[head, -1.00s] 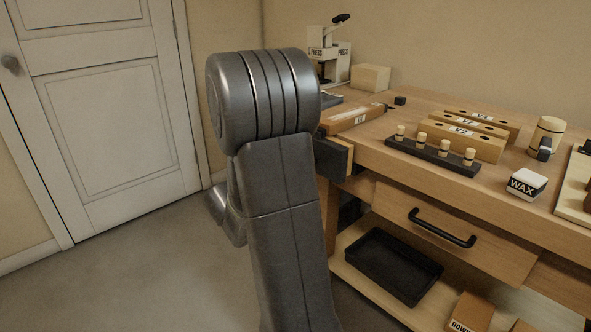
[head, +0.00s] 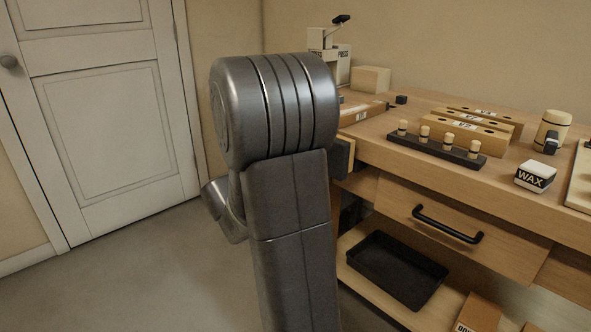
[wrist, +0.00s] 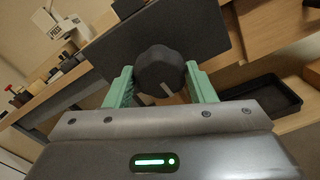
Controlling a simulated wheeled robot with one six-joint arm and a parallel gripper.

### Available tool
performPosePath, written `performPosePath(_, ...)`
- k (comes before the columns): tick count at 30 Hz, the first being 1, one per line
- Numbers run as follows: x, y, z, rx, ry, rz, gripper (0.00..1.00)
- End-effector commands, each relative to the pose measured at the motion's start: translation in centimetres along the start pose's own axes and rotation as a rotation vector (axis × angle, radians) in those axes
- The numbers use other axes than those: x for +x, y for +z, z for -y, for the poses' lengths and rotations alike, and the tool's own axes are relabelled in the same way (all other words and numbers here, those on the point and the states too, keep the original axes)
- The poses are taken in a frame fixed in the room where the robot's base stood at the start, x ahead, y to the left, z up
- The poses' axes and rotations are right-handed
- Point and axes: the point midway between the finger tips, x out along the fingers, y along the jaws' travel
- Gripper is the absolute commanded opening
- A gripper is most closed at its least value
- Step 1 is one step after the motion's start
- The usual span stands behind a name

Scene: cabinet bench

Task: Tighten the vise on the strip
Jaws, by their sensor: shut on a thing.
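In the wrist view the vise shows as a wide dark plate (wrist: 205,28) with a round black knob (wrist: 158,66) in front of it. A pale mark is on the knob's face. My gripper (wrist: 161,78) has its green fingers on either side of the knob and is shut on it. In the head view a small part of the vise (head: 341,158) shows at the bench's left end; my arm hides the rest, and my gripper. I cannot make out the strip in either view.
The bench holds a dark rack of pegs (head: 437,149), several wooden blocks (head: 468,137), a wax block (head: 535,176) and a press (head: 330,55). Below are a drawer with a black handle (head: 447,224) and a black tray (head: 397,270). Open floor lies left.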

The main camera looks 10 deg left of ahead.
Motion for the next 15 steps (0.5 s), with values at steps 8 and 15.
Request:
performPosePath(8, -0.01, -0.24, 0.11, 0.075, 0.000, -0.002, 0.30)
performPosePath(15, -0.01, -0.10, 0.06, 0.086, 0.000, -0.003, 0.30)
